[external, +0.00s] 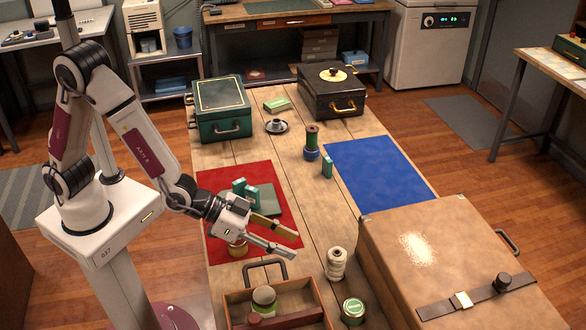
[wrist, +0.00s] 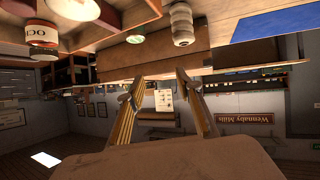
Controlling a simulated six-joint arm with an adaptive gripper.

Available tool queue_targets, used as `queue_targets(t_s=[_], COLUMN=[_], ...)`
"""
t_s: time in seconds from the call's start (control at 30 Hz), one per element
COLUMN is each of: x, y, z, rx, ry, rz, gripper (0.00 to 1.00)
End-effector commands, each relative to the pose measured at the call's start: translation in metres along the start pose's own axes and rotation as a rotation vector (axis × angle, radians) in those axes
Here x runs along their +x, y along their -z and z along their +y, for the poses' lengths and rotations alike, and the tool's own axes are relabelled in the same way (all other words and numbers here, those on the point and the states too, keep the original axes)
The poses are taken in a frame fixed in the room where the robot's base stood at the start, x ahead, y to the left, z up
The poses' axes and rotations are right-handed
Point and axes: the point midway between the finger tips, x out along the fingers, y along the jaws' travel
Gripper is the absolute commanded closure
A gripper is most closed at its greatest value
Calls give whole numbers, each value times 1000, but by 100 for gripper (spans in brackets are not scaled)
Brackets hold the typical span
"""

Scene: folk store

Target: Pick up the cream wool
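The cream wool (external: 337,265) is a cream spool standing upright on the wooden table, right of my gripper and left of the large tan case. It appears to show in the wrist view as the pale, banded spool (wrist: 181,22) at the top, right of centre. My gripper (external: 295,244) is open and empty above the front edge of the red mat, its fingers pointing right. In the wrist view the two fingers (wrist: 160,77) are spread with nothing between them, and the spool is beyond them and apart.
A wooden crate (external: 233,313) with a handle stands at the front. A green tin (external: 353,311) is near the spool. The large tan case (external: 440,245) rises close on the right. Green and blue spools (external: 312,142) stand farther back. The blue mat (external: 375,168) is clear.

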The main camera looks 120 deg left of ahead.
Motion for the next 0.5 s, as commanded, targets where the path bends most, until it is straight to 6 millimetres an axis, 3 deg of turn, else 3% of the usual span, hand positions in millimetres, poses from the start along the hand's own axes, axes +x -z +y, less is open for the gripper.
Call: queue_targets(t_s=[0.2,0.5], x=[35,57], y=[-17,-30], z=[-27,-52], rx=[1,9], ry=[87,165], rz=[57,112], gripper=[65,65])
